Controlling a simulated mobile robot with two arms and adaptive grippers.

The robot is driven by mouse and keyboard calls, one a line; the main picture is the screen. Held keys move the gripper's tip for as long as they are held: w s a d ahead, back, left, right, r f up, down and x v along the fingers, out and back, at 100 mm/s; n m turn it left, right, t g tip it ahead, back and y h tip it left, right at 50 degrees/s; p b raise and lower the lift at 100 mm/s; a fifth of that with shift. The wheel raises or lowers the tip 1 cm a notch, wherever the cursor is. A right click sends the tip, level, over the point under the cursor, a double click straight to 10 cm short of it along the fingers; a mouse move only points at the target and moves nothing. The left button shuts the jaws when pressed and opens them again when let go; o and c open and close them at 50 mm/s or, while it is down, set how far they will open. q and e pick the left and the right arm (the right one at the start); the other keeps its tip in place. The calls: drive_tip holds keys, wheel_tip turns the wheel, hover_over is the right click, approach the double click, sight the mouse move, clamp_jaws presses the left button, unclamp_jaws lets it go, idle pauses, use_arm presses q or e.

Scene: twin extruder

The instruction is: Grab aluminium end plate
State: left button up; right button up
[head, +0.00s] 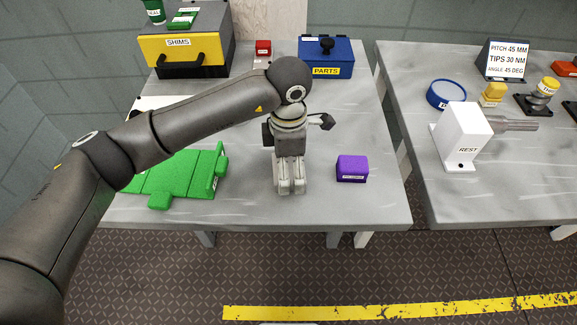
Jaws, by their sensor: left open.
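My left gripper (291,188) points down over the front middle of the left grey table, its pale fingers open. I see nothing clearly held between the fingers. I cannot pick out an aluminium end plate for certain; my left arm hides part of the table behind it. A green fixture (178,178) lies to the left of the gripper, partly behind my arm. A small purple block (352,169) with a label sits to the right of the gripper, apart from it. My right gripper is not in view.
At the back stand a black and yellow SHIMS case (180,50), a small red block (263,47) and a blue PARTS box (327,55). A gap separates the right table (500,190), which carries a white REST block (461,136) and a blue ring (446,93).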

use_arm(q)
drive_tip(key=shift+f, duration=0.25)
drive_tip(key=c, duration=1.4)
drive_tip(key=shift+o, duration=0.2)
drive_tip(key=shift+r, duration=0.1)
